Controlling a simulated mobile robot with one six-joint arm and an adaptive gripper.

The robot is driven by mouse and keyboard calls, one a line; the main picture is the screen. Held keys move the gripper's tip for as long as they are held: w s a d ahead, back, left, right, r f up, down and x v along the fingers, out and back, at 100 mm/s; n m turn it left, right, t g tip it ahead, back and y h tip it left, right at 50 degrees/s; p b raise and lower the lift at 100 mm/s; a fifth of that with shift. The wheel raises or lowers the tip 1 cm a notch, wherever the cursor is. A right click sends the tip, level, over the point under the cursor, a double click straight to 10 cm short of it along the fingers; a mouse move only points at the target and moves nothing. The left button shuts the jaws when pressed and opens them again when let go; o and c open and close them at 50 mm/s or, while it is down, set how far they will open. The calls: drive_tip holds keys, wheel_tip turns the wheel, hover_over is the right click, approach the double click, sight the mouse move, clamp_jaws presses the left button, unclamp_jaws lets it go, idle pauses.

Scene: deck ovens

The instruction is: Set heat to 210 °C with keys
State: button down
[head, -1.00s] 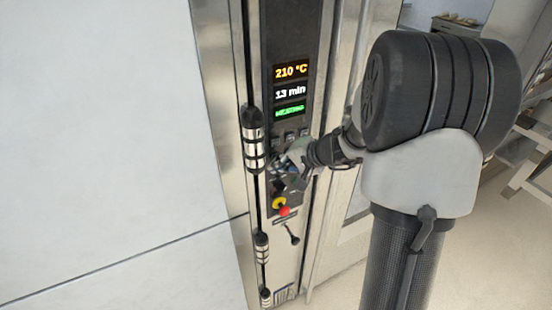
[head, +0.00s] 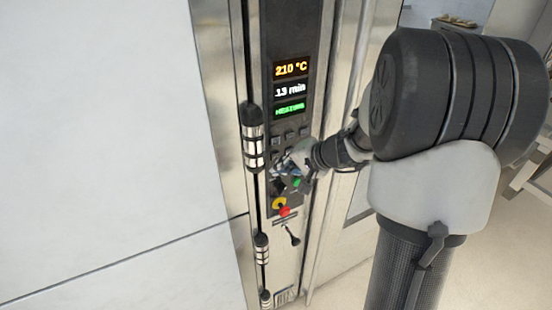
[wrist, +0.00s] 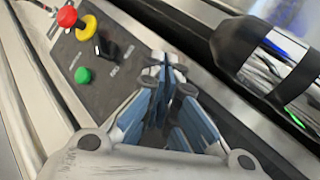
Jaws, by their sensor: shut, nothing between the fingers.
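The oven's control panel (head: 283,45) is a dark upright strip. Its heat display (head: 291,69) reads 210 °C in orange. Below it a white line reads 13 min (head: 290,90), and a green line (head: 289,109) seems to read HEATING. Small grey keys (head: 290,137) sit under the displays, the lower ones partly hidden by my gripper. My gripper (head: 281,171) is in front of the panel's lower part, below the visible keys. In the wrist view my gripper (wrist: 162,75) has its fingers together with nothing between them. I cannot tell whether the fingertips touch the panel.
A red emergency button on a yellow collar (wrist: 83,26), a black rotary switch (wrist: 107,50) and a green button (wrist: 82,75) are close by. A black and chrome hinge (head: 252,139) stands out left of the panel. A small lever (head: 292,236) is below.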

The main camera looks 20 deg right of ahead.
drive_tip(key=s+b, duration=0.2)
drive_tip(key=s, duration=0.3)
drive_tip(key=shift+d, duration=0.1)
idle(0.3)
